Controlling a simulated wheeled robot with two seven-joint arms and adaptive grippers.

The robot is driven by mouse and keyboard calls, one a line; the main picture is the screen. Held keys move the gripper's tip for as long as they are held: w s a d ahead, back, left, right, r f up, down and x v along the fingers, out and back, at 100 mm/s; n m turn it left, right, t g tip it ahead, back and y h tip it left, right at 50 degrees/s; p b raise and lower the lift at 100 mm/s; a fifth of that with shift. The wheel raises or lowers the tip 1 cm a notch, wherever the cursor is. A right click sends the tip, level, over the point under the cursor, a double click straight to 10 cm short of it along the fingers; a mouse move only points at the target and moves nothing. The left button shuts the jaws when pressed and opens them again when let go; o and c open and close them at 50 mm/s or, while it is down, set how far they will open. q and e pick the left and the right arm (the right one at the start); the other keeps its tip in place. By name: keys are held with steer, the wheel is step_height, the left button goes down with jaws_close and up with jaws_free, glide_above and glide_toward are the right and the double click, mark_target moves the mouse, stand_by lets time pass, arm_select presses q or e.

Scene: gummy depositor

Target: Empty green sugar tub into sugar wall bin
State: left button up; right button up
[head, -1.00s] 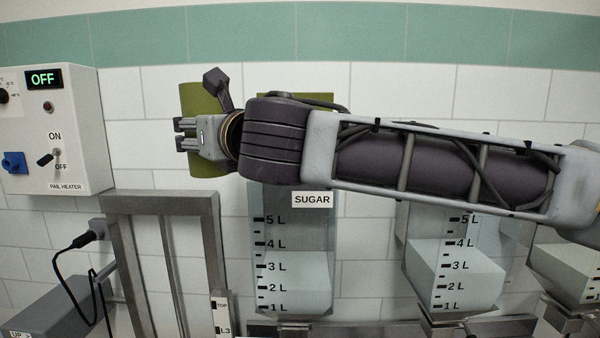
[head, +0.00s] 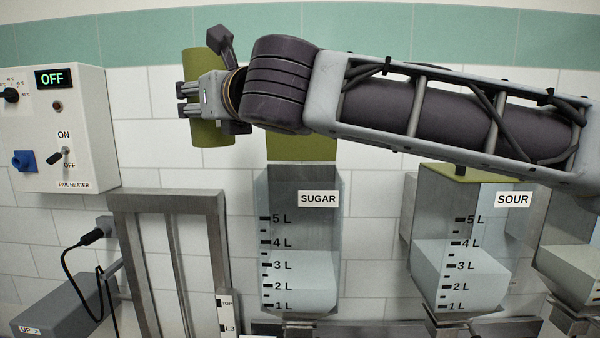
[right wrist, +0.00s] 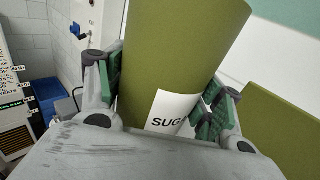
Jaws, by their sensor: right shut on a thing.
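The green sugar tub (head: 208,132) is an olive-green cylinder, upright and raised high in front of the tiled wall. My right gripper (head: 190,100) is shut on it. In the right wrist view the tub (right wrist: 180,50) sits between the pads of my right gripper (right wrist: 160,92), its white "SUG..." label partly hidden by a finger. The sugar wall bin (head: 300,235) is clear, labelled SUGAR, and filled to a little above 3 L. An olive-green panel (head: 302,148) shows at its top, partly behind my arm. The tub is left of the bin and higher. My left gripper is not in view.
The SOUR bin (head: 455,240) hangs right of the sugar bin, with a green lid (head: 470,172). The pail heater box (head: 50,130), reading OFF, is on the left wall. A metal frame (head: 170,205) stands below the tub.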

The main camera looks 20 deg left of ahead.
steer(key=shift+w+r, duration=0.1)
stand_by(0.3)
steer(key=s+d, duration=0.2)
steer(key=s, duration=0.5)
steer(key=shift+s+d, duration=0.2)
steer(key=shift+s, duration=0.2)
